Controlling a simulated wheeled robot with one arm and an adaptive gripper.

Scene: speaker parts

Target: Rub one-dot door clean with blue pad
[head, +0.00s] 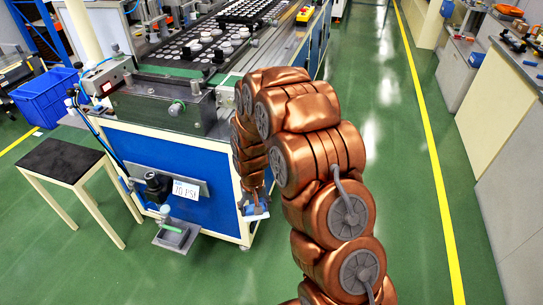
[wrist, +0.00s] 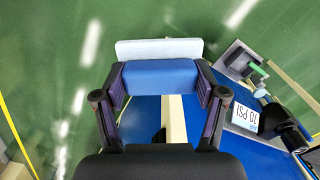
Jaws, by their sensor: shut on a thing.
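My gripper (wrist: 161,90) is shut on the blue pad (wrist: 160,71), with one finger at each end of it. A pale blue-white layer (wrist: 158,48) runs along the pad's far side in the wrist view. In the head view, my gripper (head: 254,200) hangs low beside the right front corner of the workbench, with a bit of the pad (head: 256,214) showing below it. The pad appears held in the air, clear of any surface. I cannot make out a door marked with one dot in either view.
A blue-sided workbench (head: 235,193) carries trays of round parts (head: 222,38). A 70 PSI sign (head: 186,190) and a small vise-like fitting (head: 178,235) are at its front. A black-topped stool (head: 62,160) stands left. Green floor is open to the right, before grey cabinets (head: 490,110).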

